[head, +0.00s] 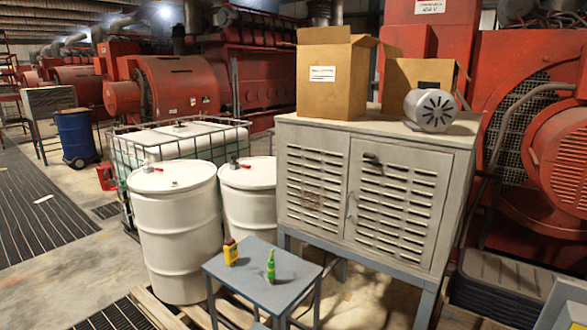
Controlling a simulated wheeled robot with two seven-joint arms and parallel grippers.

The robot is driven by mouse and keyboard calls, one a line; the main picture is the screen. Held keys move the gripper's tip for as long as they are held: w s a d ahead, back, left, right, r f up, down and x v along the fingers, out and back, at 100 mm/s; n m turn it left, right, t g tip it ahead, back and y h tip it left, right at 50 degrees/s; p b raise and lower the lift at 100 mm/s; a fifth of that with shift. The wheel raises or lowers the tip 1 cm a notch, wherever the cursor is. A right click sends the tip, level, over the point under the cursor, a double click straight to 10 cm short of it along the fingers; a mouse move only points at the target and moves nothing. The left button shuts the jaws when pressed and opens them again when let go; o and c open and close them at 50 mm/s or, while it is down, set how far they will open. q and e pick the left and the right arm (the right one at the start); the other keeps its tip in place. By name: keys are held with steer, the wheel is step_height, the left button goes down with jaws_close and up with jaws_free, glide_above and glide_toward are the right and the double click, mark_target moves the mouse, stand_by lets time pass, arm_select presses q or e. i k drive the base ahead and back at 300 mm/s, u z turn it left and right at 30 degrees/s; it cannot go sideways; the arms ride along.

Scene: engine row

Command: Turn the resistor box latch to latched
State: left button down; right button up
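A grey metal cabinet with two louvred doors (400,203), which looks like the resistor box, stands on blue-grey legs at centre right. A small dark latch (371,158) sits near the top left of its right door. The latch is too small here to tell its exact angle. Both doors look closed. Neither of my grippers is in view.
Cardboard boxes (331,78) and a grey motor (431,110) sit on the cabinet. A small blue-grey table (254,290) with two small bottles stands in front, near white drums (179,232). Dark stacked trays (500,285) lie at lower right.

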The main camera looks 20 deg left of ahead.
mark_target(371, 156)
steer(key=u, duration=0.6)
steer(key=i, duration=0.6)
steer(key=z, duration=0.6)
steer(key=i, duration=1.25)
steer(key=z, duration=0.6)
